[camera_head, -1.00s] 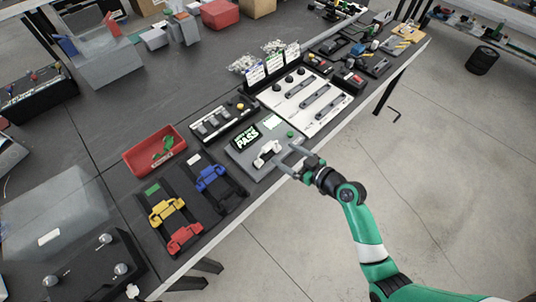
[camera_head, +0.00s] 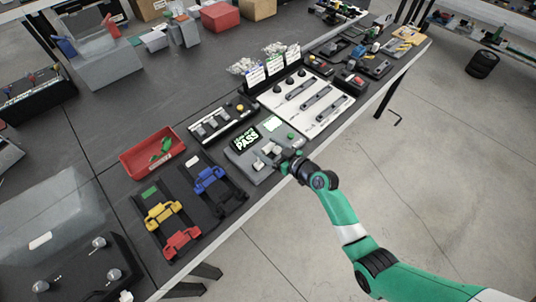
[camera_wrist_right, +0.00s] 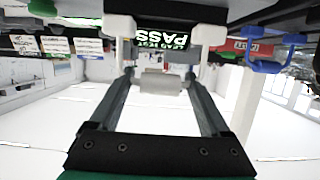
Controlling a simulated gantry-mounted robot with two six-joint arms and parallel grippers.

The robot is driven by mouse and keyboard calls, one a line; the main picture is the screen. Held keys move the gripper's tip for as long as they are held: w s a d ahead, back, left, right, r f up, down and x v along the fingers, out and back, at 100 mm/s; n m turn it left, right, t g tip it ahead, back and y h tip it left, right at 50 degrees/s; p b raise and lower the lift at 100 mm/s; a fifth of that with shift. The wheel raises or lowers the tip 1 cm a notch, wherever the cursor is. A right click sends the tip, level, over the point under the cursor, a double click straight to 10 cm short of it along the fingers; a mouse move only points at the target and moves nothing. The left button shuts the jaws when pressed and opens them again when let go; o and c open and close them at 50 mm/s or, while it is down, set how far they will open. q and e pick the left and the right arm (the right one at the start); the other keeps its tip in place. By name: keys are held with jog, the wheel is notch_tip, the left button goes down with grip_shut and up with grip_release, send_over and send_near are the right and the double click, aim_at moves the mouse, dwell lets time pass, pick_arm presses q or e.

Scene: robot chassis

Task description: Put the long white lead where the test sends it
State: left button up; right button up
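The white lead (camera_head: 261,164) sits on the grey tester (camera_head: 240,160), partly hidden by my right gripper. The tester's screen (camera_head: 246,140) reads LEAD TEST PASS; it shows upside down in the right wrist view (camera_wrist_right: 165,39). My right gripper (camera_head: 278,157) is at the tester's front, at the lead. In the wrist view its fingers (camera_wrist_right: 159,78) are spread, with a white block of the lead (camera_wrist_right: 160,85) between them and no clear contact. Two white end pieces show beyond the fingertips. My left gripper is not in view.
A red bin (camera_head: 138,166) holds green pieces. Black trays hold a yellow lead (camera_head: 162,213), a red lead (camera_head: 182,241) and a blue lead (camera_head: 209,178). A white panel with grey bars (camera_head: 312,98) and a rack with cards (camera_head: 256,76) stand behind the tester. The table's front edge is close.

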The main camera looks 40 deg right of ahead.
grip_shut()
